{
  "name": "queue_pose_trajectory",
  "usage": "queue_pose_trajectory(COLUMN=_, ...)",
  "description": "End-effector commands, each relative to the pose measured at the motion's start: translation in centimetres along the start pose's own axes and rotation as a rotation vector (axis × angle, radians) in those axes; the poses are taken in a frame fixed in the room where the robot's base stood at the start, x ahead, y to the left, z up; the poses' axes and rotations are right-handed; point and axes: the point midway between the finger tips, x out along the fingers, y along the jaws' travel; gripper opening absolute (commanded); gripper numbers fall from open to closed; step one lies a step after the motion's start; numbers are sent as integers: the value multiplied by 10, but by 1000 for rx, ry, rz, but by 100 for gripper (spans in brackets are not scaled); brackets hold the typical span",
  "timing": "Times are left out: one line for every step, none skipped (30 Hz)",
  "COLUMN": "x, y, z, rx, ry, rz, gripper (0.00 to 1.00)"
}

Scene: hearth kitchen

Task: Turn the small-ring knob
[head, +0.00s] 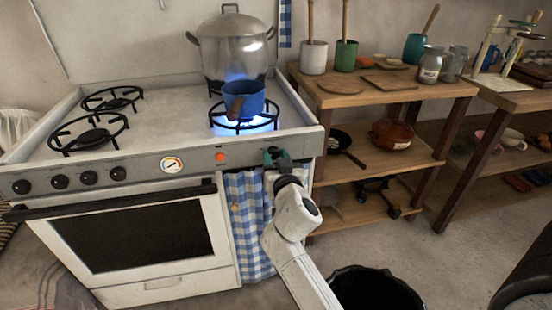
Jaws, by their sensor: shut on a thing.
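The white stove (100,187) has a grey front panel with knobs. My gripper (274,156) is at the right end of this panel, shut on a knob there. The jaws cover most of that knob, so its pointer and angle cannot be read. Several black knobs (88,177) sit apart at the panel's left end. A blue pot (246,99) stands on the front right ring (222,124), with blue flame burning under it. A large lidded metal pot (233,50) stands behind it, with a blue glow at its base.
The left rings (88,138) are bare and unlit. A red button (220,157) and a dial (171,164) are on the panel. A checked curtain (247,205) hangs below my gripper. A wooden shelf (440,90) stands close on the right. A black bin (375,292) is on the floor.

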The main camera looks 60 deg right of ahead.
Motion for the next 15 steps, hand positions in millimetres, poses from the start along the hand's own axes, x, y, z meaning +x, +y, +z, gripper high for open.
queue_pose_trajectory(x=0, y=0, z=0, rx=-10, ry=0, rz=0, gripper=11)
queue_pose_trajectory(x=0, y=0, z=0, rx=-20, ry=0, rz=-1, gripper=11)
queue_pose_trajectory(x=0, y=0, z=0, rx=-33, ry=0, rz=-1, gripper=11)
queue_pose_trajectory(x=0, y=-1, z=0, rx=-45, ry=0, rz=-1, gripper=11)
queue_pose_trajectory(x=0, y=-1, z=0, rx=-60, ry=-1, rz=-1, gripper=11)
queue_pose_trajectory(x=0, y=-1, z=0, rx=-81, ry=-1, rz=-1, gripper=11)
queue_pose_trajectory(x=0, y=-1, z=0, rx=-99, ry=-1, rz=-1, gripper=11)
queue_pose_trajectory(x=0, y=-1, z=0, rx=-119, ry=-1, rz=-1, gripper=11)
queue_pose_trajectory(x=0, y=-1, z=0, rx=-148, ry=-1, rz=-1, gripper=11)
queue_pose_trajectory(x=0, y=-1, z=0, rx=-171, ry=-1, rz=-1, gripper=11)
queue_pose_trajectory(x=0, y=-2, z=0, rx=-196, ry=-1, rz=-1, gripper=11)
queue_pose_trajectory(x=0, y=-2, z=0, rx=-231, ry=-1, rz=-1, gripper=11)
queue_pose_trajectory(x=0, y=-2, z=0, rx=-258, ry=-1, rz=-1, gripper=11)
queue_pose_trajectory(x=0, y=-2, z=0, rx=-286, ry=-1, rz=-1, gripper=11)
queue_pose_trajectory(x=0, y=-2, z=0, rx=-324, ry=-1, rz=-1, gripper=11)
